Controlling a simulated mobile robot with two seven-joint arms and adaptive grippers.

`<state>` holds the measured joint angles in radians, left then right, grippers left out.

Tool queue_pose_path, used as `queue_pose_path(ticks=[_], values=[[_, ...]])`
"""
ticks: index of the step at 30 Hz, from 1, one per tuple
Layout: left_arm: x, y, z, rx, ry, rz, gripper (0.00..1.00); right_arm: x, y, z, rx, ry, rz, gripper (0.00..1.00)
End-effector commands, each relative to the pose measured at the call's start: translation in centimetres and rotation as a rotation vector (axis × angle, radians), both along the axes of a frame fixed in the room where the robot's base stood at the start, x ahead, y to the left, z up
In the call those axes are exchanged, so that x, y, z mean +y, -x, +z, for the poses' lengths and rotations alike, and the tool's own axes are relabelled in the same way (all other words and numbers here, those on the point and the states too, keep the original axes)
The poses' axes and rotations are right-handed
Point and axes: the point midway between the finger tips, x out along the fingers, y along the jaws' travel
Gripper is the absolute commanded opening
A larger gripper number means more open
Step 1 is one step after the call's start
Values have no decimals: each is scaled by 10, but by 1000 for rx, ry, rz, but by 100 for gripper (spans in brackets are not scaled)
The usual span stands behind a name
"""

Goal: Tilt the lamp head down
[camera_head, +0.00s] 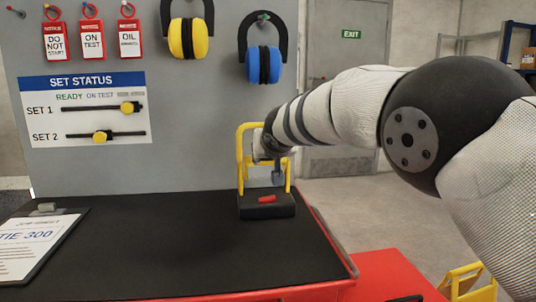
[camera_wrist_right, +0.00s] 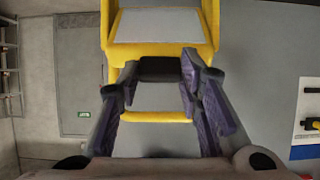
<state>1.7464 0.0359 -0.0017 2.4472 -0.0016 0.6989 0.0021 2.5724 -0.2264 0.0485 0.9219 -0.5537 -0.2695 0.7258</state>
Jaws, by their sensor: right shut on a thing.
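The work lamp stands on the bench, with a yellow frame (camera_head: 240,160), a black base (camera_head: 254,212) and a red switch (camera_head: 267,199) on the base. My right gripper (camera_head: 277,172) is at the lamp's upper part, and my wrist hides most of the lamp head in the head view. In the right wrist view the lamp head (camera_wrist_right: 160,24) shows a yellow rim around a grey panel. There the fingers of my right gripper are shut on a black grip (camera_wrist_right: 160,69) at the head's edge. A yellow bar (camera_wrist_right: 155,117) crosses below it. My left gripper is not in view.
A grey board behind the bench carries red tags (camera_head: 92,39), yellow ear defenders (camera_head: 188,38), blue ear defenders (camera_head: 263,65) and a status panel (camera_head: 82,110). A clipboard (camera_head: 35,240) lies at the left of the black bench top (camera_head: 190,250). The bench middle is clear.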

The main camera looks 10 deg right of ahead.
Motion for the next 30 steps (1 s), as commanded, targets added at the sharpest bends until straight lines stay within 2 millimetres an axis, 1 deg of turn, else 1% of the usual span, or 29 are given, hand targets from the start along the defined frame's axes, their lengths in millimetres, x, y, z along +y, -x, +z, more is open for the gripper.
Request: queue_pose_path(ticks=[9, 10, 11, 12, 13, 20, 23, 26, 30], values=[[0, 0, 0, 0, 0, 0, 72, 0, 0, 0, -2, -2, 0, 0], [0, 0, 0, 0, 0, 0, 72, 0, 0, 0, -2, -2, 0, 35], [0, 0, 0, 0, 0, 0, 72, 0, 0, 0, -2, -2, 0, 42], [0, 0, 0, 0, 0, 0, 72, 0, 0, 0, -2, -1, 0, 51], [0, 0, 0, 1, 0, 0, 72, 0, 0, 0, -2, -1, 0, 53], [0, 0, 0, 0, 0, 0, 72, 0, 0, 0, -2, -1, 0, 53], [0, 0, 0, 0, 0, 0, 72, 1, 3, 3, -2, 0, 1, 53], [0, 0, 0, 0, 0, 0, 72, 1, 16, 11, -3, 4, 2, 53], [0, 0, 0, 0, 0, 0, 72, 0, 41, 23, -4, 2, 1, 53]])
